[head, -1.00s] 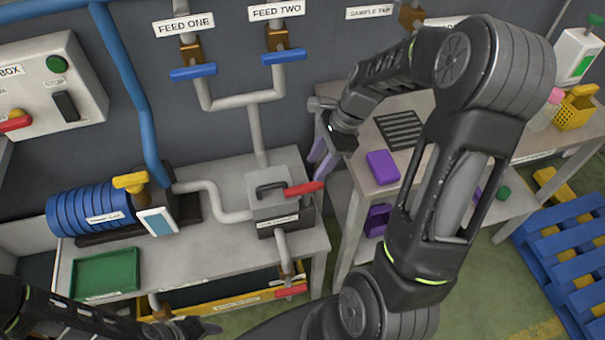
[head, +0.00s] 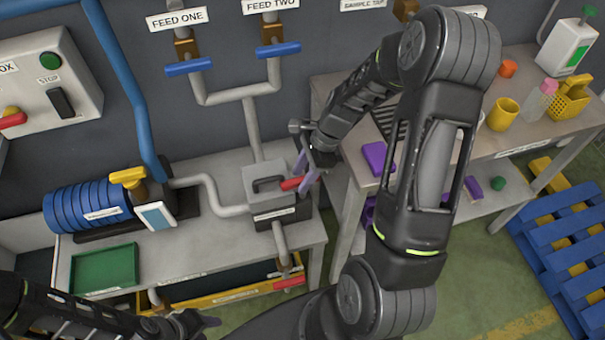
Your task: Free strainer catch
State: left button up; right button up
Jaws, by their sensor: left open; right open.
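The strainer is a grey box (head: 264,192) on the grey bench, with a dark handle (head: 268,184) on its lid. Its red catch lever (head: 291,184) sticks out at the right side. My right gripper (head: 303,178) is open at the red lever, its purple fingers around or just beside the lever's outer end; I cannot tell whether they touch it. My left gripper (head: 205,322) is open and empty, low in front of the bench, partly cut by the frame's lower area.
A blue motor (head: 85,212) and green tray (head: 104,268) are on the bench's left. Pipes with blue-handled valves (head: 189,67) rise behind. A second red handle (head: 289,281) is below the strainer.

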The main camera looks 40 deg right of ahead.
jog(key=shift+c, duration=0.4)
grip_shut()
